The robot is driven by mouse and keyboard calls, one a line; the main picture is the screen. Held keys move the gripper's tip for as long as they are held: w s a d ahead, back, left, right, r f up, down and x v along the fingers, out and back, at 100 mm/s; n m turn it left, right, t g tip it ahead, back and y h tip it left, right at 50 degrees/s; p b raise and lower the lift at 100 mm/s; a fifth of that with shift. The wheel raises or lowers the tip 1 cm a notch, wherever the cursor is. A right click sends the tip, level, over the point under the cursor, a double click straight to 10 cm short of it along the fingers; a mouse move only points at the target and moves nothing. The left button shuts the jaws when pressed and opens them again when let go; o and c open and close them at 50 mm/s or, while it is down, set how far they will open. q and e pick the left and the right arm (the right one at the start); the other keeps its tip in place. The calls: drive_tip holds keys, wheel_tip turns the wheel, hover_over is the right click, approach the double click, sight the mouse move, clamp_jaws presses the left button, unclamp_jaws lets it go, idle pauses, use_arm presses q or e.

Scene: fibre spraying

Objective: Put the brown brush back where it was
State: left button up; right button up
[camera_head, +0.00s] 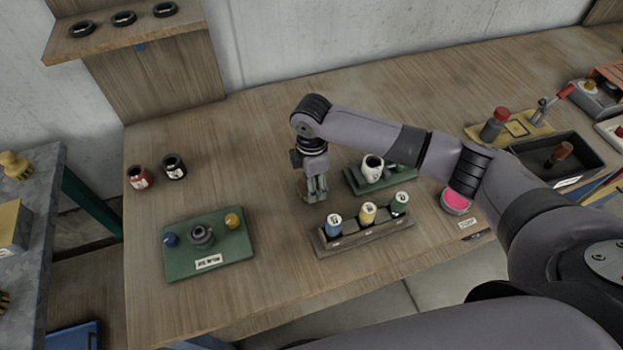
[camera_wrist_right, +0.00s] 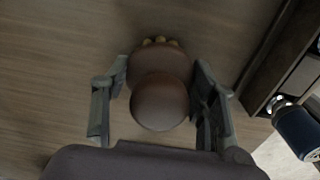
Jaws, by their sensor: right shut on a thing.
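The brown brush (camera_wrist_right: 158,102) shows in the right wrist view as a round brown knob with small yellowish tips at its far side. It sits between the two fingers of my right gripper (camera_wrist_right: 160,105), which is shut on it. In the head view my right gripper (camera_head: 317,190) points down over the wooden table, just behind the left end of the wooden rack. The brush is mostly hidden by the fingers there, and I cannot tell whether it touches the table. My left gripper is not in view.
The wooden rack (camera_head: 366,237) holds blue, yellow and white-green bottles. A green stand with a white cup (camera_head: 372,167) is right of the gripper. A green plate (camera_head: 208,262) with knobs lies left. Two small jars (camera_head: 174,167) stand back left. Bare table (camera_head: 250,130) lies behind.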

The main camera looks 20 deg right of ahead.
drive_tip(key=o, duration=1.1)
drive_tip(key=shift+f, duration=0.1)
wheel_tip(320, 180, up, 11)
drive_tip(key=b, duration=0.2)
drive_tip(key=shift+b, duration=0.4)
drive_tip(key=shift+r, duration=0.65)
